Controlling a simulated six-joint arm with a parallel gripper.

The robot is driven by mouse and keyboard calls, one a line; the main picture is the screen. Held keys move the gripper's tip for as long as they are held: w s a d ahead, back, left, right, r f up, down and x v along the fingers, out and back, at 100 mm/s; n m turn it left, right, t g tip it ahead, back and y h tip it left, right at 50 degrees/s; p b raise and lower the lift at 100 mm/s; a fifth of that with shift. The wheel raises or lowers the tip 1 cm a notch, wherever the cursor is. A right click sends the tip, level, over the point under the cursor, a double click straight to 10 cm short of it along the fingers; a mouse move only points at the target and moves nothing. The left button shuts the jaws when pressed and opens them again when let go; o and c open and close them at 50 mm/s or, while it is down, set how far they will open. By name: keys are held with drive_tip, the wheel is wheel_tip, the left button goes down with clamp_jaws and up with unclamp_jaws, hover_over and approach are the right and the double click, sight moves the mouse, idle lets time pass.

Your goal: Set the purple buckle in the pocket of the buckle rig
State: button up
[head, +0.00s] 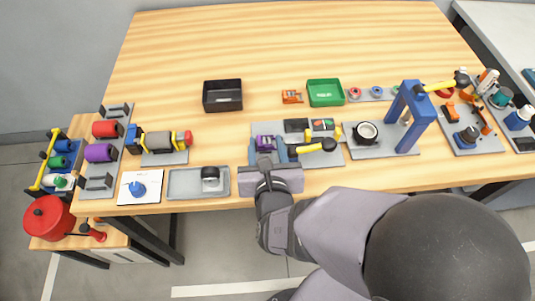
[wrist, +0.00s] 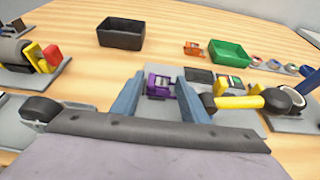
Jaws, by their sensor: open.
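The purple buckle (head: 265,142) is on the grey plate of the buckle rig (head: 325,156), near the rig's left end. It also shows in the wrist view (wrist: 160,86), with a pale part in its middle. My gripper (head: 267,151) is open, its two blue-grey fingers on the left and right of the buckle. In the wrist view the fingers (wrist: 161,84) stand apart, with gaps showing beside the buckle. The pocket cannot be made out, and I cannot tell whether the buckle sits in it. The rig's yellow lever with a black knob (head: 318,146) is right of my gripper.
A black bin (head: 222,95), an orange part (head: 292,97) and a green bin (head: 325,92) stand behind. A grey tray (head: 185,191) lies to the left. A blue arch stand (head: 414,110) rises to the right. The back of the table is clear.

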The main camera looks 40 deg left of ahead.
drive_tip(key=shift+v, duration=0.95)
drive_tip(key=shift+s+d+b, duration=0.15)
drive_tip(key=shift+s+b, duration=0.1)
drive_tip(key=shift+b, duration=0.45)
drive_tip(key=shift+d+r+b, duration=0.1)
drive_tip(key=shift+d+b, duration=0.1)
drive_tip(key=shift+b, duration=0.95)
drive_tip(key=b+v, duration=0.1)
drive_tip(key=b, duration=0.2)
drive_tip(key=shift+s+d+r+b, duration=0.15)
drive_tip(key=shift+s+b, duration=0.1)
drive_tip(key=shift+b, duration=0.05)
drive_tip(key=shift+s+d, duration=0.1)
drive_tip(key=shift+r, duration=0.1)
drive_tip(key=shift+r, duration=0.15)
